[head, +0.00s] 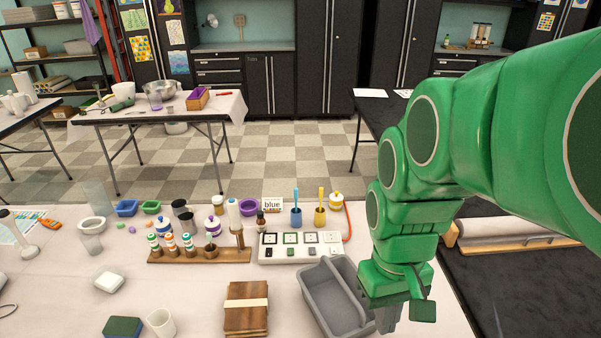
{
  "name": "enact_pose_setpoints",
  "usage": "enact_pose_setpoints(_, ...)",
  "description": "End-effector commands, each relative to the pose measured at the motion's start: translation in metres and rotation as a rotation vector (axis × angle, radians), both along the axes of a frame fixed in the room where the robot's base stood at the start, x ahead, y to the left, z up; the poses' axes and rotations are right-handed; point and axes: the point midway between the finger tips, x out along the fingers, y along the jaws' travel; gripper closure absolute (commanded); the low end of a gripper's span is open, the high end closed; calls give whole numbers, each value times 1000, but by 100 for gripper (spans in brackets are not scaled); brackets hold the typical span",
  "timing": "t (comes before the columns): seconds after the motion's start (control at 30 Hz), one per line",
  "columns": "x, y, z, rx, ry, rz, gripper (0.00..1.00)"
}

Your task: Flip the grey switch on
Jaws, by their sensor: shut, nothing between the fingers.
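A white power strip (285,255) lies on the near table, with a row of sockets along its back and small coloured switches in front of them. A small grey switch (311,252) is on its front right part. It is too small to tell whether it is on or off. My gripper (389,318) hangs from the green arm at the lower right, to the right of and nearer than the power strip. It is shut and empty, apart from the strip, and partly hidden by my arm.
A grey bin (310,292) stands between my gripper and the strip's front. Blue (296,214) and yellow (320,215) cups stand behind the strip. A wooden rack (190,257) of bottles is left of it. Stacked brown boards (246,320) lie in front.

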Motion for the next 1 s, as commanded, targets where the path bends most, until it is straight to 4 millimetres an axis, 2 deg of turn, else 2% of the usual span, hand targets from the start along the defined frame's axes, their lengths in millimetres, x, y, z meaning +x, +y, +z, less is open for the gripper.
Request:
enact_pose_setpoints(0.1,23,2,3,10,-2,60,100)
enact_pose_setpoints(0.47,88,10,5,40,-6,252,100)
enact_pose_setpoints(1.0,186,23,-8,85,-11,530,100)
